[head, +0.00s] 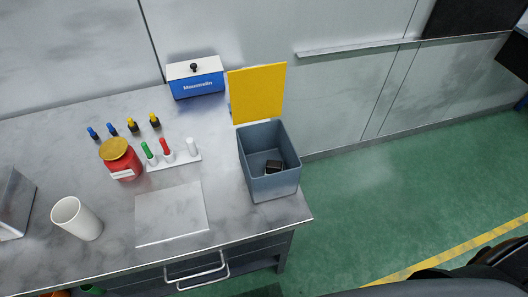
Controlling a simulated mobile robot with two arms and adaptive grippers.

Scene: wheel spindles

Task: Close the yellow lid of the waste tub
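The waste tub (270,187) is a grey-blue open box near the right edge of the workbench. Its yellow lid (257,93) stands open and upright at the tub's back edge. A small dark block (273,167) lies inside on the tub floor. Neither of my grippers shows in the head view, and nothing touches the lid.
A blue-and-white box (196,77) stands left of the lid. A red jar (120,160), a marker rack (174,162), several small bottles (133,126), a white cup (77,219) and a flat grey plate (171,213) occupy the bench (230,222). Green floor lies right.

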